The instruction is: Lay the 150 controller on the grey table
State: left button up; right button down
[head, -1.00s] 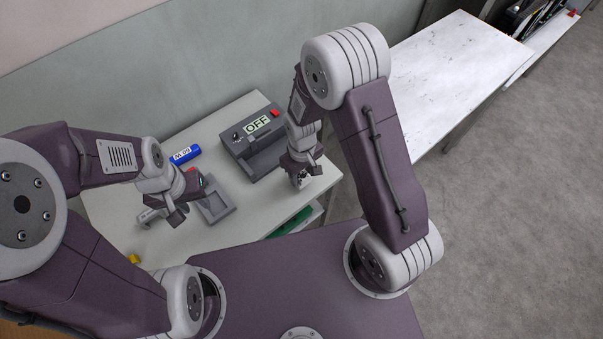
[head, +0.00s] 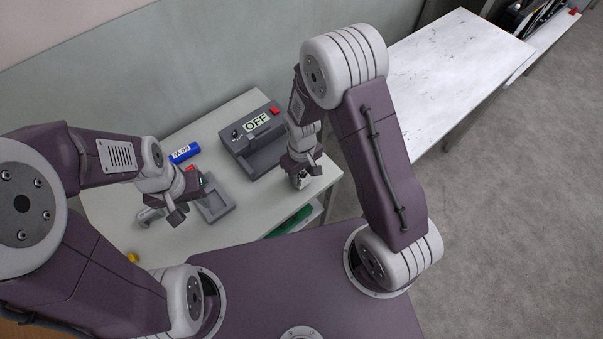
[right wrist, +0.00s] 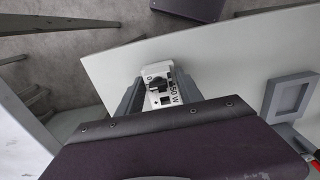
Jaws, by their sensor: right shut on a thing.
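The 150 controller (right wrist: 160,88) is a small white block with a black knob and a "150 W" label in the right wrist view. My right gripper (right wrist: 158,98) is shut on it, one grey finger on each side. In the head view my right gripper (head: 299,178) is over the right part of the light grey table (head: 225,250), and only a bit of the controller shows. I cannot tell whether the controller touches the table. My left gripper (head: 152,215) is over the table's left part; its jaw gap is unclear.
A grey box (head: 252,140) with an "OFF" display and red switch stands behind my right gripper. A stained white table (head: 455,75) stands back right.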

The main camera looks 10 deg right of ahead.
jog(key=shift+f+b, duration=0.55)
jog(key=shift+f, duration=0.3)
dwell(0.3)
jog(key=c, duration=0.7)
grip_release()
notch_tip(320, 180, up, 9)
jog(key=shift+r+p, duration=0.1)
jog(key=shift+p, duration=0.3)
